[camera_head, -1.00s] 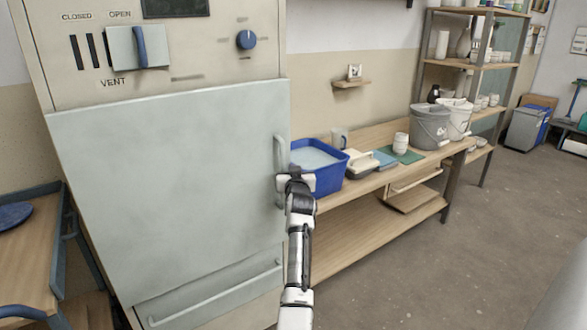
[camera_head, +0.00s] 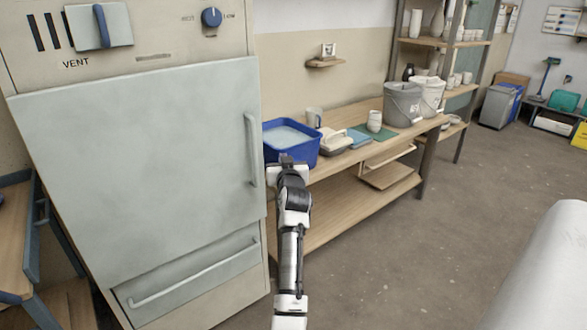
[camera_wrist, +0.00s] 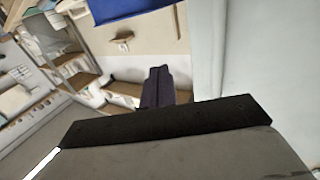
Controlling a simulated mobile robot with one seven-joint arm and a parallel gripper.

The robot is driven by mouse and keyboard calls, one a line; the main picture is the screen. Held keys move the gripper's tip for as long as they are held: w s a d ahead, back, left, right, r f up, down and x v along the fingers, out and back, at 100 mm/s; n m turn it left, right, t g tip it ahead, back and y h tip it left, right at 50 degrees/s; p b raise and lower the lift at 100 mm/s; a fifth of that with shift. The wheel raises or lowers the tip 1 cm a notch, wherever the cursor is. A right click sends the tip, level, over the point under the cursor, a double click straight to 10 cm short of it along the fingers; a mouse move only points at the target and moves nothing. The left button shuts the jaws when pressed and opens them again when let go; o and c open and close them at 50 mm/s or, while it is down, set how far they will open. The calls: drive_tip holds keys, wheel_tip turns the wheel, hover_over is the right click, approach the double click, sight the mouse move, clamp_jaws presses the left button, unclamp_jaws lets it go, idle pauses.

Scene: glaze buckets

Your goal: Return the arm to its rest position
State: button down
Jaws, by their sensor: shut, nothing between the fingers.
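My arm reaches up from the bottom of the head view, and my gripper (camera_head: 287,160) is at its far end, in front of the blue basin (camera_head: 305,148). In the wrist view my gripper (camera_wrist: 158,72) shows as two dark fingers pressed together, with nothing between them. The gripper is to the right of the kiln door's vertical handle (camera_head: 251,150) and apart from it. The kiln door (camera_head: 140,165) is closed. My wrist hides part of the bench edge.
The wooden bench (camera_head: 345,160) runs along the wall with grey (camera_head: 403,104) and white (camera_head: 431,93) buckets at its far end. A drawer handle (camera_head: 195,272) juts out below the kiln door. The floor (camera_head: 400,250) to the right is clear.

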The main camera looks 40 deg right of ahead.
drive_tip(key=s, duration=0.4)
drive_tip(key=shift+a, duration=0.1)
